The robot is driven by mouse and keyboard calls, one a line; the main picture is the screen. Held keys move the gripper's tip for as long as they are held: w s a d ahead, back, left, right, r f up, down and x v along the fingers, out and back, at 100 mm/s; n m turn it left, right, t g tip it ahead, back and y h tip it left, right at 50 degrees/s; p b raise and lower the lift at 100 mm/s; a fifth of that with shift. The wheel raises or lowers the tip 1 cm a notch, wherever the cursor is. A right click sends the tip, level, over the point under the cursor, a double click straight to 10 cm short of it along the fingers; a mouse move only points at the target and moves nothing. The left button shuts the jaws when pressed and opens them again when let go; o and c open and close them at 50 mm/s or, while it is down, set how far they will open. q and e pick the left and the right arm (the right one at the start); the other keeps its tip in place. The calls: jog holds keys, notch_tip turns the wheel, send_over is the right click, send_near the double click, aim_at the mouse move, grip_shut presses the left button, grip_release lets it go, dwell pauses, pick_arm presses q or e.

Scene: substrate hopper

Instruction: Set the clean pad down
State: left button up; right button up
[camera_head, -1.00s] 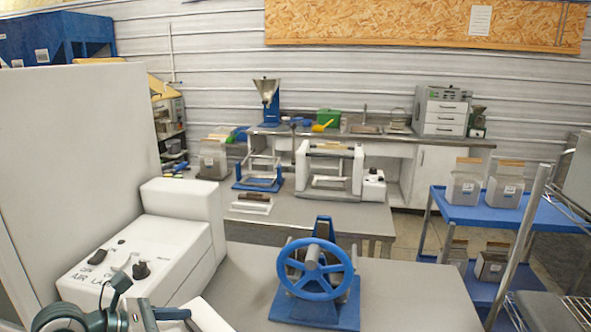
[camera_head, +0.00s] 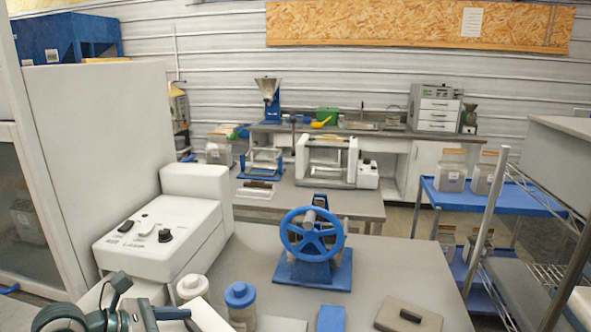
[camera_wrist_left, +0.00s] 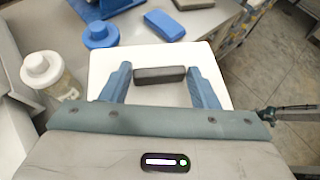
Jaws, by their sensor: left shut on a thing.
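My left gripper (camera_wrist_left: 159,72) is shut on a grey grip bar (camera_wrist_left: 160,75) that stands on a flat white pad (camera_wrist_left: 215,65), taken to be the clean pad. A finger is on each side of the bar. In the head view the white pad (camera_head: 205,318) shows at the bottom left beside my gripper, cut off by the frame edge. The pad is in front of the bench (camera_head: 400,268); I cannot tell whether it touches anything below.
On the bench stand a blue handwheel device (camera_head: 313,250), a white-lidded jar (camera_head: 192,288), a blue-lidded jar (camera_head: 240,300), a blue block (camera_head: 331,318) and a grey-brown block with dark handle (camera_head: 408,315). A white instrument (camera_head: 160,235) stands left. The bench right of the wheel is clear.

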pick_arm(q)
jog(key=shift+s+d+f, duration=0.1)
jog(key=shift+s+f, duration=0.1)
jog(key=shift+s, duration=0.1)
jog(key=shift+w+d+f+n+t+y, duration=0.1)
jog(key=shift+w+f+n+t+y, duration=0.15)
jog(key=shift+w+f+n, duration=0.3)
jog(key=shift+w+d+f+n+t+y, duration=0.15)
jog(key=shift+w+f+n+t, duration=0.15)
jog(key=shift+f, duration=0.4)
jog(key=shift+f+t, duration=0.35)
jog(key=shift+f, duration=0.05)
jog(key=shift+s+a+f+n+t+y, duration=0.1)
jog(key=shift+s+f+n+t+y, duration=0.15)
jog(key=shift+f+n+y, duration=0.3)
jog(key=shift+s+f+n+t+y, duration=0.15)
jog(key=shift+f+n+t+y, duration=0.2)
jog(key=shift+f+n, duration=0.2)
jog(key=shift+a+f+n+y, duration=0.2)
jog(key=shift+f+n+y, duration=0.35)
jog(key=shift+f+y, duration=0.1)
